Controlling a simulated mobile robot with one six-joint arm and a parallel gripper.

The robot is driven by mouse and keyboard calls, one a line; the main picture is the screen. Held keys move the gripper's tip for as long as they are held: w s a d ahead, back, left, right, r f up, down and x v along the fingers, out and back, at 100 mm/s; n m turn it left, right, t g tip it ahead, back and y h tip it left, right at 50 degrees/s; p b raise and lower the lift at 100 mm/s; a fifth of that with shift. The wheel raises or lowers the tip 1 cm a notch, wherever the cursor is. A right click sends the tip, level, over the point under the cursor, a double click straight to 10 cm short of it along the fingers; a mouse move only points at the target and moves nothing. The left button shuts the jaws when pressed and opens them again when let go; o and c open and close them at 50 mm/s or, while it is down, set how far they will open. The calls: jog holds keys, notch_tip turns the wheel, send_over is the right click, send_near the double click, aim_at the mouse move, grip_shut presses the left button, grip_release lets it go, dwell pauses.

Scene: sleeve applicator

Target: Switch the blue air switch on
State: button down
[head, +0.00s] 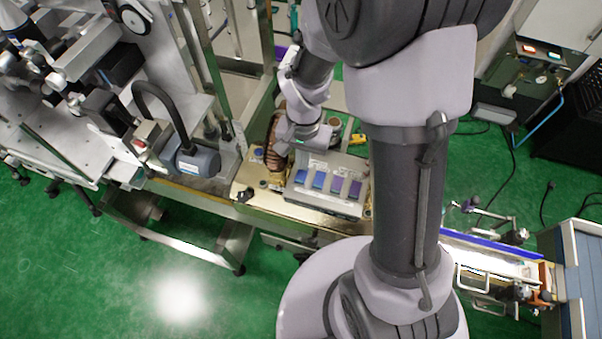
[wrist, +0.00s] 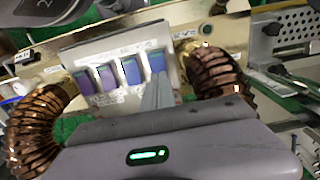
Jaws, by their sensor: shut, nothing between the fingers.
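A pale switch panel (head: 326,192) stands on the machine's brass-coloured plate, with a row of coloured rocker switches. In the head view the blue switches (head: 318,180) are on the left and the purple ones on the right. In the wrist view the order is reversed, with a blue switch (wrist: 157,61) at the right end and another bluish switch (wrist: 132,70) beside it. My gripper (wrist: 158,82) is shut and empty, its tips over the lower part of the right-end blue switch. I cannot tell whether they touch. In the head view my gripper (head: 301,143) is above the panel's left end.
Ribbed copper-coloured hoses stand on both sides of the panel in the wrist view, one at the left (wrist: 42,125) and one at the right (wrist: 215,75), close to my gripper. Purple switches (wrist: 84,80) are at the panel's left. A grey motor (head: 197,163) is left of the panel.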

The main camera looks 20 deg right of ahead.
jog(key=shift+f+b, duration=0.65)
jog(key=shift+f, duration=0.05)
jog(key=shift+r, duration=0.1)
notch_tip(320, 180, up, 7)
jog(key=p, duration=0.5)
dwell(0.5)
